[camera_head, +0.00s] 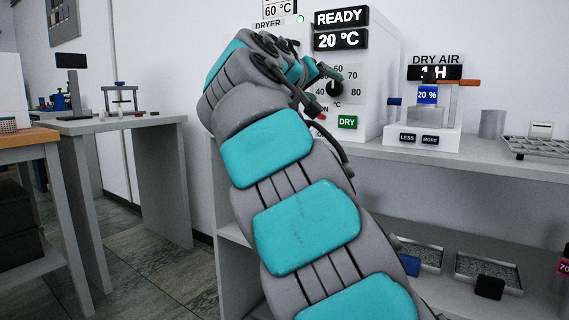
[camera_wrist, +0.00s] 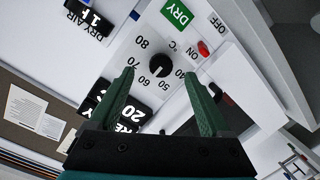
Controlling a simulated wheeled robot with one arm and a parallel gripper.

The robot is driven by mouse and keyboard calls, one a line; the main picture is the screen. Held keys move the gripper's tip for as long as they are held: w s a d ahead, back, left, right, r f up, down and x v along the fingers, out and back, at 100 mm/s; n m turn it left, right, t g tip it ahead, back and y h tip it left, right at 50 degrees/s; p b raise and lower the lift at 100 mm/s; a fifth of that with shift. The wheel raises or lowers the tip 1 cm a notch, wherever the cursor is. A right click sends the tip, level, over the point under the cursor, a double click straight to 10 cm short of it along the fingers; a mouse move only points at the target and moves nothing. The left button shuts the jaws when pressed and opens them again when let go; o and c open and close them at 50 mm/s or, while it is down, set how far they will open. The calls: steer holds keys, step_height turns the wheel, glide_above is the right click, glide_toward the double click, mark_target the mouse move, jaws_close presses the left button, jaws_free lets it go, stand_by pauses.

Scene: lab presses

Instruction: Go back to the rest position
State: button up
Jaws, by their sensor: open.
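My gripper (camera_wrist: 162,82) is open and empty, its two green fingers spread apart in the wrist view. It faces the dryer's front panel (camera_wrist: 128,48), with the black dial (camera_wrist: 158,66) showing beyond the gap between the fingertips. The fingers look clear of the dial, though the exact distance is hard to tell. In the head view my gripper (camera_head: 328,72) is small beside the dryer (camera_head: 374,70), and my arm covers the dryer's left part. The dryer's display (camera_head: 341,29) reads READY and 20 °C.
Shallow trays (camera_head: 487,270) lie on the shelf below. Another table (camera_head: 110,124) stands left; floor between is clear.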

steer(key=s+d+f+m+g+y+p, duration=0.1)
steer(key=s+d+f+g+y+p, duration=0.2)
steer(key=s+d+f, duration=0.5)
steer(key=s+d+f+g+p, duration=0.2)
steer(key=s+d+f+g, duration=0.35)
steer(key=s+f, duration=0.35)
steer(key=s+a+f+g+y+p, duration=0.2)
steer(key=s+a+f, duration=0.3)
steer(key=s+f, duration=0.7)
steer(key=s+a+f+n+g+y+p, duration=0.1)
steer(key=s+a+f+g+y+p, duration=0.2)
steer(key=s+f, duration=0.9)
steer(key=s+a+g+y, duration=0.1)
steer(key=s+a, duration=0.1)
steer(key=s, duration=0.4)
steer(key=shift+s+y, duration=0.3)
steer(key=shift+s, duration=0.1)
